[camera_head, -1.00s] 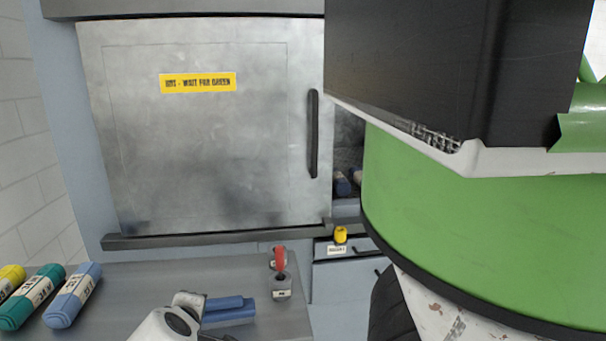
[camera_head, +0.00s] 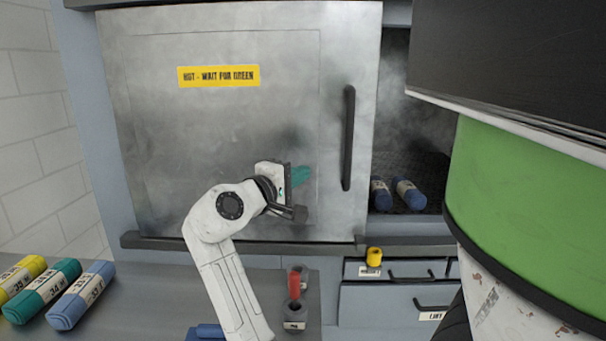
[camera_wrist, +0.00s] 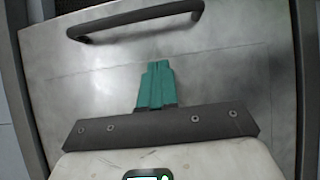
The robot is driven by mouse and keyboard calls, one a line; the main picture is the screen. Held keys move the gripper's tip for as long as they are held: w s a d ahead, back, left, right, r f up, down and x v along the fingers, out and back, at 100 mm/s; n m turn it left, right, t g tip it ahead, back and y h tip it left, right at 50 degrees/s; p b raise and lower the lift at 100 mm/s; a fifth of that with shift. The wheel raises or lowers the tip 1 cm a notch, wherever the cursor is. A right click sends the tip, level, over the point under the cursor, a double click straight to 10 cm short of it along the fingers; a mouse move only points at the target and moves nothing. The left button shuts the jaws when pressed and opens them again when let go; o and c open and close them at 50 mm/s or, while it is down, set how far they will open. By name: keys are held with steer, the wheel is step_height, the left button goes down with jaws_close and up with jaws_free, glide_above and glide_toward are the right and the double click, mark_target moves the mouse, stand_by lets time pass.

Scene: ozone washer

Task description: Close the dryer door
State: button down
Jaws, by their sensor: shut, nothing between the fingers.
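The dryer door (camera_head: 220,140) is a grey metal panel with a yellow label (camera_head: 218,76) reading "HOT - WAIT FOR GREEN". A black upright handle (camera_head: 348,138) is near its right edge. The door stands between dark rails, and a gap is open to its right, showing a hazy dark interior (camera_head: 408,110). My gripper (camera_head: 300,175), with green fingers, is shut and empty in front of the door, left of and below the handle's middle. In the wrist view the fingers (camera_wrist: 157,72) point toward the handle (camera_wrist: 140,18) across the door face; I cannot tell if they touch the door.
Two blue rolls (camera_head: 410,194) lie inside the opening. Yellow, teal and blue rolls (camera_head: 48,290) lie on the bench at left. A red-topped item (camera_head: 294,283) and a yellow item (camera_head: 374,256) are below the door. A large green drum (camera_head: 530,190) crowds the right.

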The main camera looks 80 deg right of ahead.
glide_toward(334, 165)
step_height(334, 165, up, 3)
steer(key=s, duration=0.1)
steer(key=shift+s+d+f+p, duration=0.1)
steer(key=shift+s+d+p, duration=0.15)
steer(key=shift+s, duration=0.4)
steer(key=shift+s+d+p, duration=0.25)
steer(key=shift+s+p, duration=0.05)
steer(key=shift+s, duration=0.3)
steer(key=shift+s+d+f+p, duration=0.1)
steer(key=shift+s+d+p, duration=0.15)
steer(key=shift+s, duration=0.4)
